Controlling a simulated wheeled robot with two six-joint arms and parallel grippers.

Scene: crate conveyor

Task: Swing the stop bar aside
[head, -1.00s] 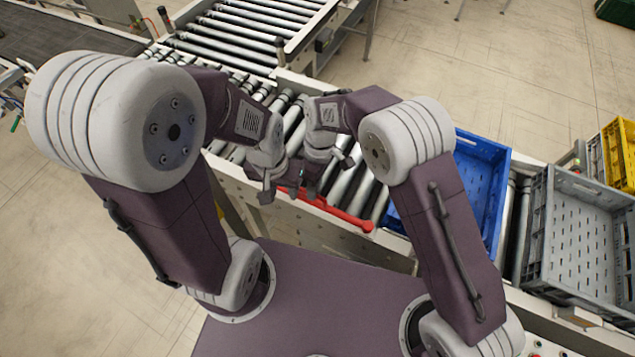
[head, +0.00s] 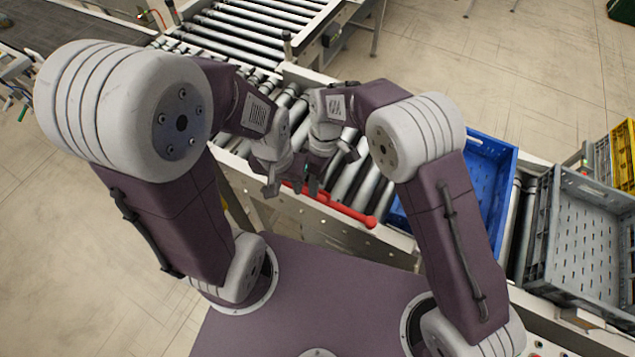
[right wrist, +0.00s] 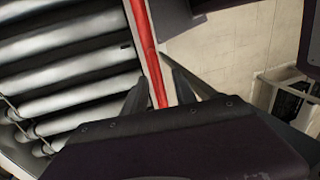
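The red stop bar (head: 345,211) lies along the conveyor's near side rail, in front of the rollers. Its rounded right end is bare, and its left part is hidden behind my grippers. My left gripper (head: 284,184) is beside the hidden left part, its fingers apart, with nothing seen between them. My right gripper (head: 330,170) is over the rollers just beyond the bar. In the right wrist view the bar (right wrist: 148,50) runs down between the spread fingers of the right gripper (right wrist: 158,80); I cannot tell whether they touch it.
A blue crate (head: 508,190) sits on the rollers right of the bar, partly behind my right arm. A grey crate (head: 545,235) stands farther right, with a yellow crate (head: 625,150) behind it. Bare rollers (head: 240,35) lie at the upper left.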

